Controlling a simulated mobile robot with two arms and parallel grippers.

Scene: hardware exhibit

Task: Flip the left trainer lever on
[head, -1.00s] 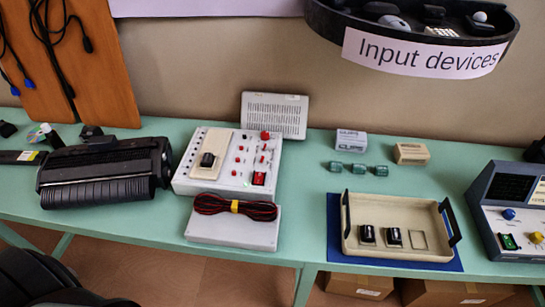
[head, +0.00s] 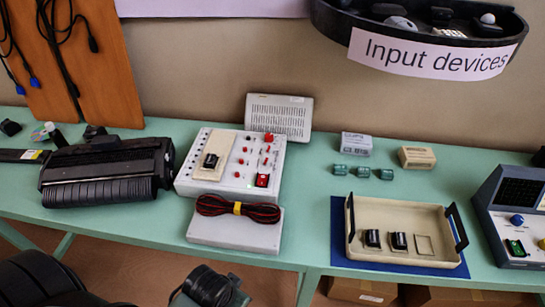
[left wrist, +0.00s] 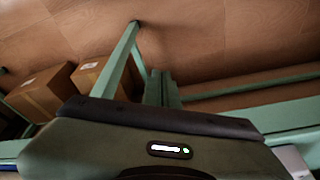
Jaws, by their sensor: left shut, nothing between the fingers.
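A light grey console (head: 240,190) stands on the bench left of centre. A black lever switch (head: 210,161) sits on its beige plate, with small red controls and a red switch (head: 263,180) to the right. A beige tray (head: 437,260) holds two black rocker-like switches, the left one (head: 372,239) and the right one (head: 399,242), beside an empty square outline. Which one is the trainer lever is not labelled, and lever positions are too small to tell. My left gripper (left wrist: 160,118) shows as a dark edge and housing in the left wrist view, shut and empty, apart from all switches. My right gripper is out of view.
A grey box with a coiled red-black cable (head: 237,209) lies before the console. A black roller device (head: 105,175) is at left, a blue-grey panel unit (head: 515,215) at right. Bench legs and cartons (left wrist: 45,90) show below. The bench between console and tray is clear.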

